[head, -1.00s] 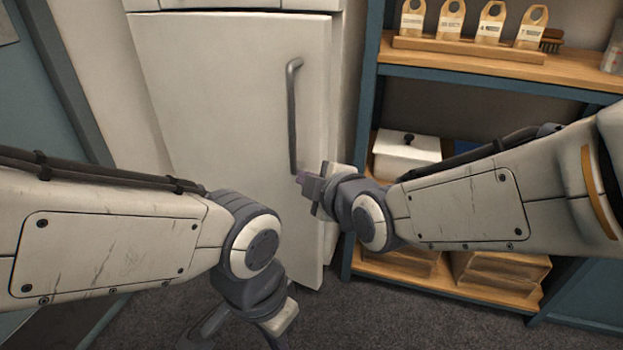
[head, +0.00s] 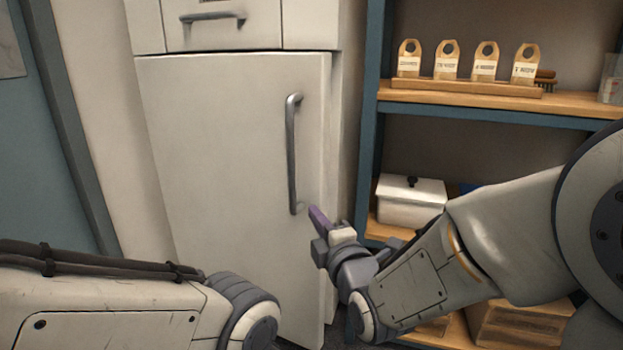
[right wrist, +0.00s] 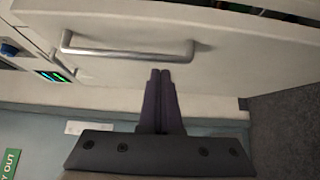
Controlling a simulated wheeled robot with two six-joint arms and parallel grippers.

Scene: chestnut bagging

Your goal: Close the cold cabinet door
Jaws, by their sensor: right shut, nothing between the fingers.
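The cold cabinet door (head: 220,170) is a tall white panel with a vertical grey bar handle (head: 291,155) near its right edge. Its right edge appears to stand slightly proud of the cabinet body; I cannot tell the exact gap. My right gripper (head: 316,214) is shut and empty, its purple fingers by the handle's lower end, at the door's right edge. In the right wrist view the shut fingers (right wrist: 160,75) point toward the handle (right wrist: 125,52) across the white door face; contact is unclear. Only my left arm shows at bottom left; its gripper is out of view.
A drawer with a grey handle (head: 212,17) is above the door. A blue-grey wall is at left.

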